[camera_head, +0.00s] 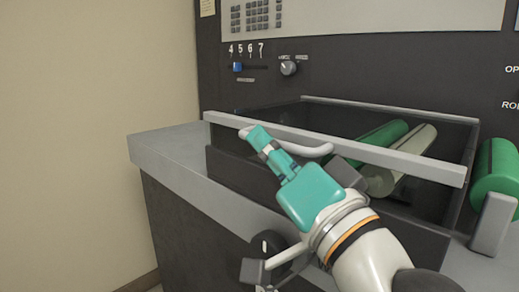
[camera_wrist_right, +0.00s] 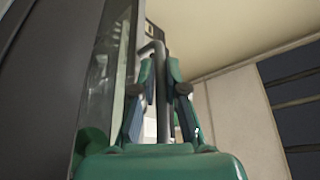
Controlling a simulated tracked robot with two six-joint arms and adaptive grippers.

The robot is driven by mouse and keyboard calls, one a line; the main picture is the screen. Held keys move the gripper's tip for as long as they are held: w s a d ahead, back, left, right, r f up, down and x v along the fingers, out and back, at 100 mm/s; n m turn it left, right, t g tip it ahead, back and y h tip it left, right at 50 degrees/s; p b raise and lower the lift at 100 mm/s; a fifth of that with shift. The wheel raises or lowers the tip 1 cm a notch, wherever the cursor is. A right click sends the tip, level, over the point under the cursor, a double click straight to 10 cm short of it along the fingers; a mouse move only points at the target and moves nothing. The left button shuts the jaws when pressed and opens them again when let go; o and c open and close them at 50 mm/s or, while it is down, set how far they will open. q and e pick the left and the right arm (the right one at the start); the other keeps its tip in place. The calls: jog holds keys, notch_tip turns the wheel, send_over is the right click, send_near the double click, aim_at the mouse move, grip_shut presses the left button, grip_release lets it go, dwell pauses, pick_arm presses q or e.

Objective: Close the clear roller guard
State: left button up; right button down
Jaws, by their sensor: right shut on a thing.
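The clear roller guard has a grey front bar (camera_head: 400,165) and a pale curved handle (camera_head: 316,151). The bar crosses in front of the rollers, above the dark housing; I cannot tell whether the guard is fully down. My right gripper (camera_head: 259,139) is shut on the handle near its left end. In the right wrist view the handle (camera_wrist_right: 162,105) runs between the two fingers of the gripper (camera_wrist_right: 160,75), with the clear panel (camera_wrist_right: 105,70) to their left. Part of the handle is hidden behind the gripper. My left gripper is out of view.
A green roller (camera_head: 380,143) and a pale roller (camera_head: 405,160) lie in the dark housing behind the bar. Another green roller (camera_head: 497,172) is at the right. A control panel with a knob (camera_head: 289,67) stands behind. Grey counter (camera_head: 170,150) is clear at left.

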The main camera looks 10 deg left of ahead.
jog(key=shift+w+a+f, duration=0.1)
jog(key=shift+w+f, duration=0.05)
jog(key=shift+f, duration=0.55)
jog(key=c, duration=1.5)
grip_release()
jog(key=shift+r, duration=0.1)
jog(key=v, duration=1.2)
jog(key=shift+d+r, duration=0.1)
jog(key=shift+d, duration=0.1)
